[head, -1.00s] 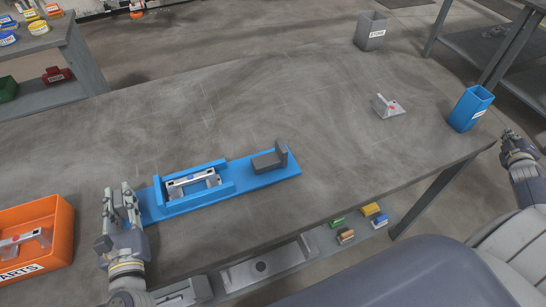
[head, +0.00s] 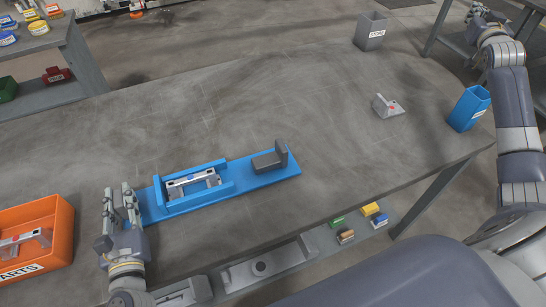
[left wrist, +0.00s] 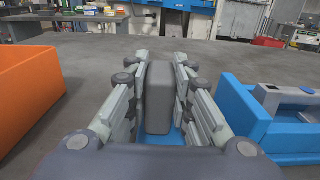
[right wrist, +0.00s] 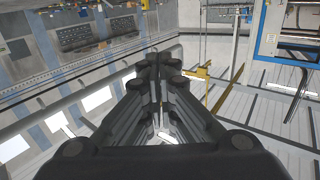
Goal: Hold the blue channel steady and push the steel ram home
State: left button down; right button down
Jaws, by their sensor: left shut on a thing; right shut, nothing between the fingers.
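The blue channel (head: 262,176) lies on the grey bench, with a walled section at its left half holding a silver part (head: 194,182). The dark grey steel ram (head: 266,162), with its upright plate, sits at the channel's right end, apart from the walled section. My left gripper (head: 121,198) is at the channel's left end. In the left wrist view it is shut on a grey upright block (left wrist: 158,98) standing on blue base. My right gripper (head: 480,12) is shut and empty, raised at the top right, far from the ram. Its closed fingers show in the right wrist view (right wrist: 158,62).
An orange parts bin (head: 55,215) stands left of my left gripper. The bench behind the channel is clear.

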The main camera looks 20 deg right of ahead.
jog(key=w+a+f+m+g+y, duration=0.1)
jog(key=w+a+f+m+y, duration=0.15)
jog(key=a, duration=0.85)
jog(key=w+a+f+m+y, duration=0.1)
jog(key=w+a+m+y, duration=0.15)
jog(key=a, duration=0.85)
jog(key=w+a+f+m+g+y, duration=0.15)
jog(key=a+y, duration=0.25)
jog(key=a, duration=0.7)
jog(key=s+a+f+m+g+y, duration=0.1)
jog(key=s+a+f+m+g, duration=0.15)
jog(key=s+a, duration=0.65)
jog(key=s+a+f+m+g+y, duration=0.1)
jog(key=s+a+f+g, duration=0.15)
jog(key=s+a, duration=0.7)
jog(key=x, duration=0.4)
jog(key=s+a+x, duration=0.1)
jog(key=x, duration=0.3)
jog(key=a+f+x, duration=0.1)
jog(key=x, duration=0.4)
jog(key=shift+s+a, duration=0.1)
jog(key=shift+s, duration=0.35)
jog(key=shift+a, duration=0.25)
